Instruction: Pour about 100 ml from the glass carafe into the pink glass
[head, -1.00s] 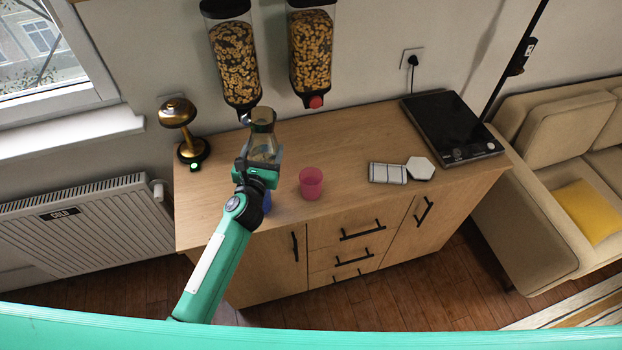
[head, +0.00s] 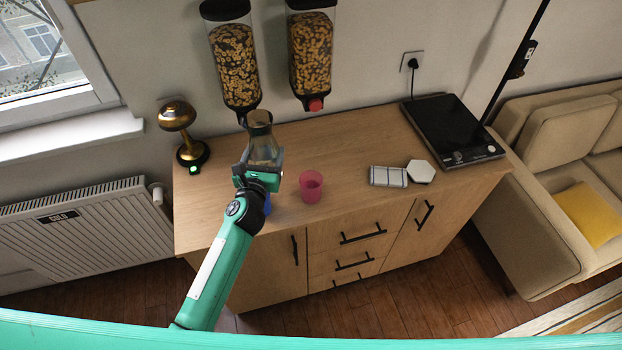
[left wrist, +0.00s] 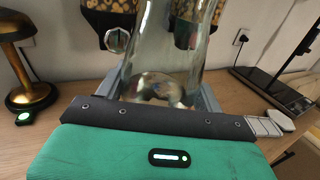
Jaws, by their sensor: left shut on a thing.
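The glass carafe (head: 262,143) is clear with a darker neck and looks close to upright. My left gripper (head: 260,168) is shut on it, above the left part of the counter. In the left wrist view the carafe (left wrist: 168,60) stands between the two grey fingers, with some clear liquid low in it. The pink glass (head: 312,187) stands upright on the counter, just right of my left gripper and apart from it. A blue item (head: 267,205) shows partly behind my left wrist; its shape is mostly hidden. My right gripper is not in view.
Two cereal dispensers (head: 235,60) hang on the wall behind the carafe. A brass lamp (head: 177,117) stands at the left. White tiles (head: 388,176) and a black hob (head: 452,128) lie to the right. The counter (head: 345,145) between is clear.

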